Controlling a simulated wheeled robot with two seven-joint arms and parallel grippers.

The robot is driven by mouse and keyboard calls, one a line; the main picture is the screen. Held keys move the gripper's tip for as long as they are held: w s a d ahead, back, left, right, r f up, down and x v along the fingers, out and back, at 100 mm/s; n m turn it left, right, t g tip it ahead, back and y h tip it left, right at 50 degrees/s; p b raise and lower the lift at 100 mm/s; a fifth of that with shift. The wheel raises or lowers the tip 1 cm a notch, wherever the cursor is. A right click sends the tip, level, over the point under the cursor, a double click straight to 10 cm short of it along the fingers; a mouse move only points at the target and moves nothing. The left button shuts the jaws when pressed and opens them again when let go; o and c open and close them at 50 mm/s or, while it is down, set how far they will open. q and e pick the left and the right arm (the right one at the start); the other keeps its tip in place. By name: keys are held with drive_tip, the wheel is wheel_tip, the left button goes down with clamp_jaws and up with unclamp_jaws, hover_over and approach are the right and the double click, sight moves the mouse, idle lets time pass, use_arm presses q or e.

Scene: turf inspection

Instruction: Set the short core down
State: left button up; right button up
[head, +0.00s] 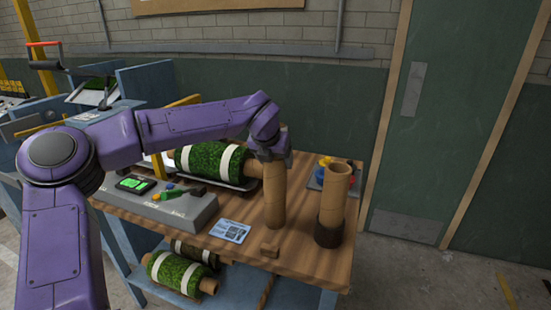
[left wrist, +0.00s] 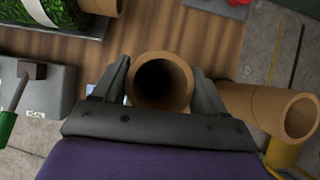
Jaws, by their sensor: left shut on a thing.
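The short core, a brown cardboard tube (head: 275,200), is upright at the middle of the wooden table (head: 300,258). My left gripper (head: 272,155) is shut on its upper part from above. In the left wrist view the core's open round end (left wrist: 162,82) sits between the two fingers. Its lower end is at or just above the tabletop; I cannot tell whether it touches. A second brown tube (head: 336,190) with a dark lower part stands upright to the right, apart from it. My right gripper is not in view.
A grey control box (head: 165,205) is at the left. A turf roll (head: 210,160) lies behind, and colored parts (head: 323,172) sit at the back right.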

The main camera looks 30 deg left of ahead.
use_arm(q)
drive_tip(key=shift+s+f, duration=0.1)
drive_tip(key=o, duration=1.6)
drive_tip(key=b+v, duration=0.1)
drive_tip(key=v, duration=1.1)
drive_tip(key=shift+r, duration=0.25)
